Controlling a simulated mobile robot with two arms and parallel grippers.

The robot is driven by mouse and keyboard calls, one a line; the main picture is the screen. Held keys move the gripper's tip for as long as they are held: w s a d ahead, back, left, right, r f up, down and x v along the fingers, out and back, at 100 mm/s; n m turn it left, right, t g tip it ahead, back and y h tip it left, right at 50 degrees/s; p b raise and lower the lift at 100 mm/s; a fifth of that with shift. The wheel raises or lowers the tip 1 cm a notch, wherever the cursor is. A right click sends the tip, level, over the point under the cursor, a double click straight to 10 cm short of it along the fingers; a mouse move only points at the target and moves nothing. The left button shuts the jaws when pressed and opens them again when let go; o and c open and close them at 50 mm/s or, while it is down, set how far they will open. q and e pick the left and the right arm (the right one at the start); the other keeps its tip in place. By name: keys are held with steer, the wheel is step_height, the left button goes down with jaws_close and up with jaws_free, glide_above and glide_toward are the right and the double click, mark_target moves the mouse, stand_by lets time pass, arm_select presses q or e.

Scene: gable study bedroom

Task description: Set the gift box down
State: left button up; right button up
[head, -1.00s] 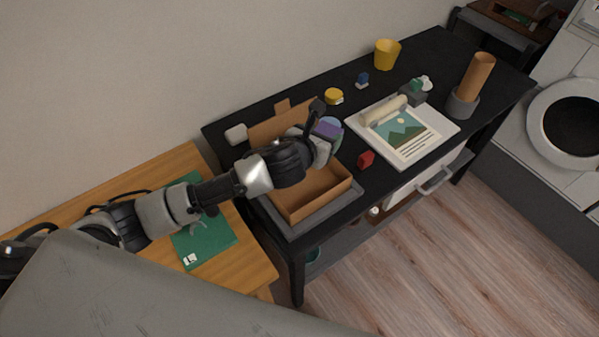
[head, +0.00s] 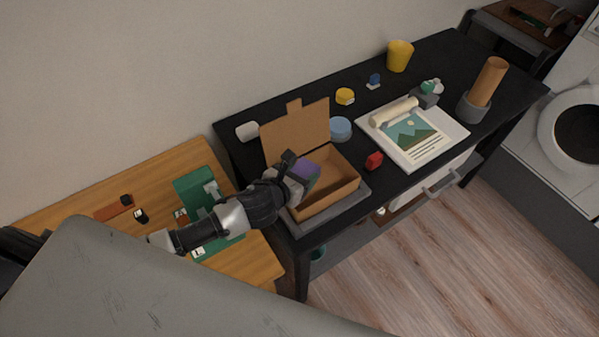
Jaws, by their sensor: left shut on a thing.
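The gift box appears to be the small purple box (head: 308,171). My left gripper (head: 297,176) is shut on it, and the fingers hide part of it. They are at the left side of the open cardboard box (head: 333,202), over its opening. Whether the purple box touches the cardboard box's floor I cannot tell. The cardboard box's lid (head: 296,135) stands up at the back. This box sits on a grey tray (head: 362,198) at the near left end of the black table. My right gripper is not in view.
A round light-blue tin (head: 340,129) stands close to the lid. A wooden desk (head: 160,179) adjoins at left.

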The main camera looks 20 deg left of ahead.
arm_select(q)
steer(key=shift+f, duration=0.2)
steer(key=o, duration=1)
steer(key=shift+r, duration=0.25)
steer(key=shift+s+a, duration=0.1)
steer(key=shift+s, duration=0.2)
steer(key=b+v, duration=0.1)
steer(key=v, duration=1)
steer(key=shift+r, duration=0.15)
steer(key=shift+s+a, duration=0.1)
